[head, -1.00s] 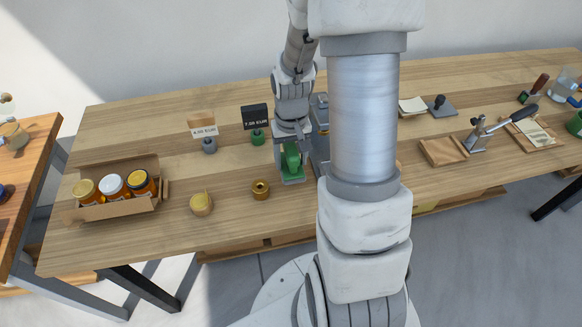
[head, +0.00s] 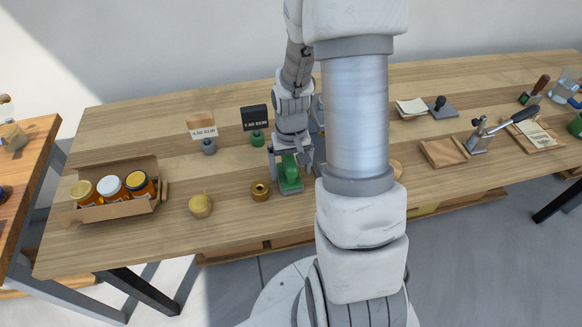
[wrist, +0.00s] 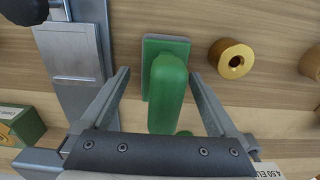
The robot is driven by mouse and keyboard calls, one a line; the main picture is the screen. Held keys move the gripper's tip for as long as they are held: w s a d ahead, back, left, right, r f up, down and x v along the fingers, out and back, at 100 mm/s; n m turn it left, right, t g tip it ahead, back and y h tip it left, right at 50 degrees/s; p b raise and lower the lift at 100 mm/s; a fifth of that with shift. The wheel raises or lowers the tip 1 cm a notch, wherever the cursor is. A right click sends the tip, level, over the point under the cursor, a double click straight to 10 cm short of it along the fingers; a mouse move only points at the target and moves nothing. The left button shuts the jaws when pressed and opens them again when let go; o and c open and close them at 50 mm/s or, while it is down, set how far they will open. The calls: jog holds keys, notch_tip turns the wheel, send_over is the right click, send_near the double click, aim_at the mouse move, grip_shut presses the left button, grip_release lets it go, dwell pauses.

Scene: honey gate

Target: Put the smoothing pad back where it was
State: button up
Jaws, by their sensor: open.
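The smoothing pad, a green block handle on a flat grey-green base, stands on the wooden table near the middle in the head view (head: 289,178). It also shows in the wrist view (wrist: 167,85), with its handle pointing towards my gripper. My gripper (head: 290,166) is open, with one finger on each side of the green handle. In the wrist view the fingertips (wrist: 159,75) stand apart from the handle with visible gaps on both sides. The pad's base looks flat on the table.
A brass ring (head: 260,190) stands just left of the pad, and a yellowish round piece (head: 200,205) farther left. A carton with several jars (head: 117,210) is at the left. Two price signs (head: 255,118) stand behind. A grey metal device (wrist: 76,60) is close beside the pad.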

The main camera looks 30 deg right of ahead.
notch_tip(320, 180, up, 12)
jog(key=shift+r+p, duration=0.15)
jog(key=shift+p, duration=1)
jog(key=s+a+r+n+t, duration=0.1)
jog(key=s+a+r+t, duration=0.1)
jog(key=r, duration=0.4)
jog(key=s+a+r+n+t+p, duration=0.1)
jog(key=s+a+r, duration=0.4)
jog(key=s+r, duration=0.1)
jog(key=s+a+r+n+t+p, duration=0.1)
jog(key=s+a+r+t, duration=0.1)
jog(key=r, duration=0.5)
jog(key=shift+s+a+r+t, duration=0.35)
jog(key=shift+s+a, duration=0.45)
jog(key=shift+s, duration=0.35)
jog(key=shift+r, duration=0.1)
